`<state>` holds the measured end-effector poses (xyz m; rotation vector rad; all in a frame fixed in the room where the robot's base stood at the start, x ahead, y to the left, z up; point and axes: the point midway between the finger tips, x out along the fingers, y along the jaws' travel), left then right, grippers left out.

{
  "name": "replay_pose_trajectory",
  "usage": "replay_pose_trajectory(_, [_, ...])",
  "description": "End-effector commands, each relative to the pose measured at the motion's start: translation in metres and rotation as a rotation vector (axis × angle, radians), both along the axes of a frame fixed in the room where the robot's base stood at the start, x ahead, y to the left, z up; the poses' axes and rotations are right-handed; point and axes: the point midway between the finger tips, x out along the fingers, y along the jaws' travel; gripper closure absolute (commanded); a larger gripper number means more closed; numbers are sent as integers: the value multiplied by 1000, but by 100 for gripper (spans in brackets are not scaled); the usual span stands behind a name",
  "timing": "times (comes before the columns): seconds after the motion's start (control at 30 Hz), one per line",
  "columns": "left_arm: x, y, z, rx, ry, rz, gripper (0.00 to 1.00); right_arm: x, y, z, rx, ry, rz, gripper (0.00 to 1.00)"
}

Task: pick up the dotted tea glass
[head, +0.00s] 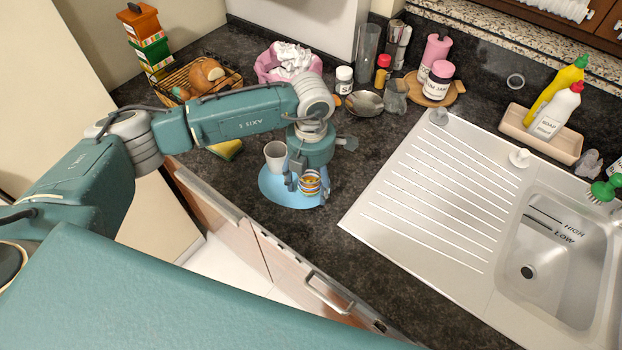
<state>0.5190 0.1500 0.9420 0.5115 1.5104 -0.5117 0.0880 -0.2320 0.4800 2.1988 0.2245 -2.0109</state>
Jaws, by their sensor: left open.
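A small glass with orange, yellow and white bands of pattern (311,185) stands on a round blue mat (272,193) near the counter's front edge. It is too small to tell dots on it clearly. My left gripper (308,187) points down over it, open, with one finger on each side of the glass. I cannot tell whether the fingers touch it. The gripper's body hides part of the glass's top. A plain pale cup (275,156) stands on the same mat, just left of the gripper. My right gripper is not in view.
A yellow-green sponge (226,149) lies left of the mat. A wire basket of bread (205,78), a pink bowl (277,66), jars and a metal ladle (364,103) stand behind. The steel drainer (440,190) and sink (556,258) are at right.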

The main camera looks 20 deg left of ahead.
Motion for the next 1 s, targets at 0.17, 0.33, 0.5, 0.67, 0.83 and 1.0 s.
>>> replay_pose_trajectory(0.17, [0, 0, -8, 0, -1, 0, 33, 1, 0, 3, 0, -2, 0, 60])
replay_pose_trajectory(0.33, [0, 0, -8, 0, -1, 0, 39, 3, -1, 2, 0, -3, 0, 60])
replay_pose_trajectory(0.5, [0, 0, -8, -1, -1, 0, 73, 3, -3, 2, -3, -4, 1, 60])
replay_pose_trajectory(0.67, [0, -1, -7, -1, -2, 0, 90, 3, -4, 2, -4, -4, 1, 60])
replay_pose_trajectory(0.83, [0, -1, -7, -1, -2, 0, 90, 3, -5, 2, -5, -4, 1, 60])
replay_pose_trajectory(1.0, [1, -1, 0, -2, -2, -1, 90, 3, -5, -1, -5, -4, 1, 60])
